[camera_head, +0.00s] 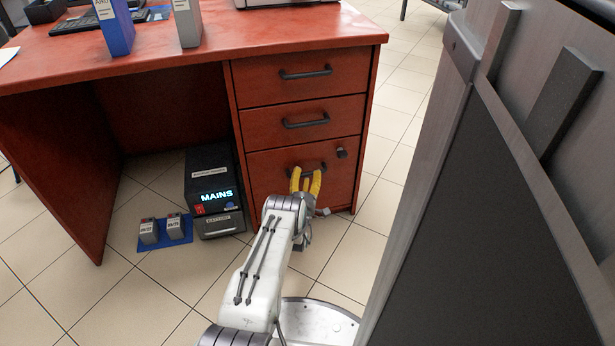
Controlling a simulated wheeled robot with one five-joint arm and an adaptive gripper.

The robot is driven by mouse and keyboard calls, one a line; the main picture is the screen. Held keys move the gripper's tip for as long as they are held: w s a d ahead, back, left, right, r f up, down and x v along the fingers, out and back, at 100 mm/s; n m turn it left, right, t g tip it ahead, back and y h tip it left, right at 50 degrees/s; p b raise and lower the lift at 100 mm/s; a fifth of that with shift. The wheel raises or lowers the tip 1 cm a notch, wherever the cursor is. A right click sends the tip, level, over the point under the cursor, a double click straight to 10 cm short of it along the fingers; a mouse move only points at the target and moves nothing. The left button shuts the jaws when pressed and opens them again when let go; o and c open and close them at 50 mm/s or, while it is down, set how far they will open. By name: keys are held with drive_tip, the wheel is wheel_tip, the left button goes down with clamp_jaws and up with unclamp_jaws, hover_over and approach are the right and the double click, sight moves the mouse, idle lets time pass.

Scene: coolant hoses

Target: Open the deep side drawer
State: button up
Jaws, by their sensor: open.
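The deep side drawer (268,167) is the lowest and tallest of three fronts on the right of the red desk. It looks flush with the desk front. Its dark bar handle (320,168) is partly hidden behind my gripper (305,172). My gripper has yellow fingers, is open, and lies right in front of the handle in the picture. I cannot tell whether the fingers touch the handle or straddle it.
Two shallower drawers (300,90) sit above. A black box reading MAINS (212,180) stands left of the drawer, beside a blue mat (152,236) with two small grey blocks. A large grey cabinet (470,200) fills the right. Tiled floor (340,250) before the drawer is partly clear.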

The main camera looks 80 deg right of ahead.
drive_tip(key=shift+d+r, duration=0.15)
drive_tip(key=shift+d, duration=0.6)
clamp_jaws()
